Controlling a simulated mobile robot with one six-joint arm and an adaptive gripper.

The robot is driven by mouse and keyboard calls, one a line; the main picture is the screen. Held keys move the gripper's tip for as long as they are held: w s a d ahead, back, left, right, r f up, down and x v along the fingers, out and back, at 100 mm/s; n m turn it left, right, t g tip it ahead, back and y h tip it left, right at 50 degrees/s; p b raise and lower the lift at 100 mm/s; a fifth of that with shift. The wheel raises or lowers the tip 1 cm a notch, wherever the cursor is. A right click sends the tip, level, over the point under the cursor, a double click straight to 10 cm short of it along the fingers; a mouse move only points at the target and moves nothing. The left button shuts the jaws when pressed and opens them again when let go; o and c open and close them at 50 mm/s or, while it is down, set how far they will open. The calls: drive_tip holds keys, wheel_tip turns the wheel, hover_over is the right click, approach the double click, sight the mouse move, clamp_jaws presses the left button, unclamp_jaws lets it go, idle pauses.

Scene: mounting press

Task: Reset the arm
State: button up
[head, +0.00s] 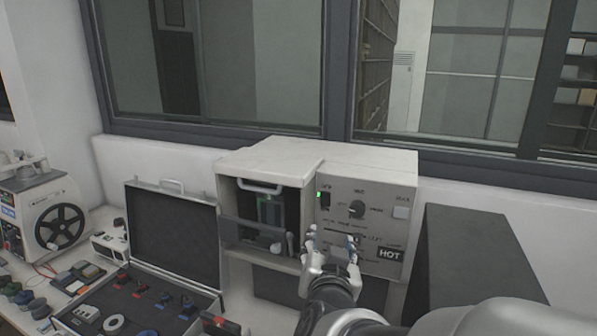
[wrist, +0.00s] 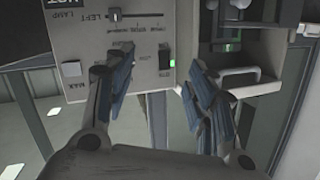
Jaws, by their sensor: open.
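My gripper (head: 332,254) is in front of the lower part of the mounting press's control panel (head: 345,206). In the wrist view my gripper (wrist: 162,82) has its two blue-padded fingers spread apart, with nothing between them. The wrist view shows the panel upside down, with the slider (wrist: 116,15) and the lit green switch (wrist: 169,66). The press chamber (head: 265,212) on the left has a white handle (head: 260,186) across its top. Whether a finger touches the panel cannot be told.
An open case (head: 172,232) with several coloured parts lies to the left on the bench. A reel machine (head: 45,222) and small parts stand farther left. A dark grey block (head: 465,262) stands close to the right of the press. Windows and a wall close off the back.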

drive_tip(key=s+d+f+n+g, duration=0.1)
drive_tip(key=s+d+f+g, duration=0.1)
drive_tip(key=s, duration=0.7)
drive_tip(key=s+d+f+n+g+y, duration=0.1)
drive_tip(key=s+d+f+g, duration=0.2)
drive_tip(key=s, duration=0.7)
drive_tip(key=s+d+f+n+g, duration=0.2)
drive_tip(key=s+g, duration=0.4)
drive_tip(key=s, duration=0.3)
drive_tip(key=shift+s+d+f+y, duration=0.25)
drive_tip(key=shift+f+y, duration=0.05)
drive_tip(key=shift+f, duration=0.1)
